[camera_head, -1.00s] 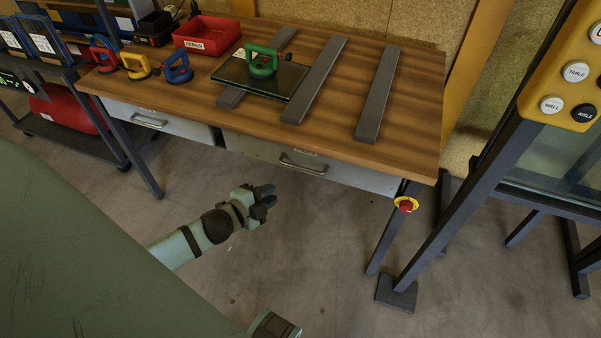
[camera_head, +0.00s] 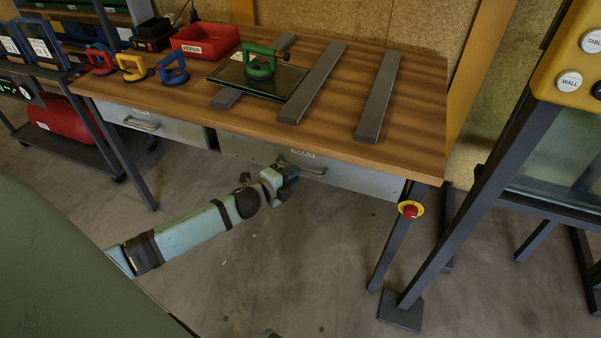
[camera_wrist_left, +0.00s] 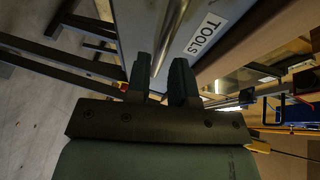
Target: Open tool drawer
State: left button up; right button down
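The tool drawer (camera_head: 340,176) is the right-hand grey drawer under the wooden bench, with a "TOOLS" label and a metal bar handle (camera_head: 305,170). It looks shut. My left gripper (camera_head: 288,172) is at the left end of this handle, in front of the drawer face. In the left wrist view, the two dark fingers (camera_wrist_left: 163,82) stand apart with a gap. The handle bar (camera_wrist_left: 170,40) runs into line with that gap, beside the "TOOLS" label (camera_wrist_left: 205,33). I cannot tell whether the fingers touch the bar. My right gripper is not recognisable in view.
Another drawer (camera_head: 155,121) is at the left of the bench (camera_head: 420,120). A red emergency button (camera_head: 410,210) sits by the right front leg. A green suction lifter (camera_head: 261,66) on glass and grey bars lie on top. The floor before the bench is clear.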

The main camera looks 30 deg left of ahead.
pick_arm(q)
jog(key=shift+x, duration=1.75)
grip_shut()
jog(key=shift+s+d, duration=0.1)
